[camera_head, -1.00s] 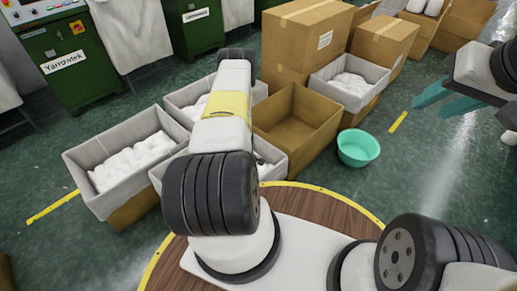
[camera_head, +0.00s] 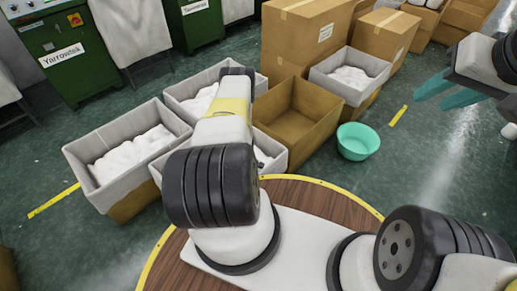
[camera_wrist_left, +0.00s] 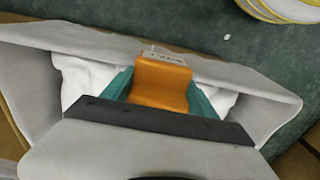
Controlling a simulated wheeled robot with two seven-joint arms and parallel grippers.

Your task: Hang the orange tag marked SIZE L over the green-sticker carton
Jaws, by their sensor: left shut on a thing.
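The orange tag (camera_wrist_left: 160,82) is held between the teal fingers of my left gripper (camera_wrist_left: 160,92) in the left wrist view. Its far end carries a pale label with small dark print, too small to read surely. The tag is over a grey-lined carton (camera_wrist_left: 235,75) with white material inside, its far end near the carton's far rim. I cannot tell whether it touches the rim. No green sticker shows. In the head view my left arm hides the left gripper and tag. My right gripper (camera_head: 431,100) is open and empty at the right.
Grey-lined cartons (camera_head: 75,155) stand around my left arm, with an open brown carton (camera_head: 300,122) beside them. Tall closed boxes (camera_head: 290,40) stand behind. A turquoise basin (camera_head: 358,142) is on the floor. Green machines (camera_head: 60,70) line the back left. Floor at right is clear.

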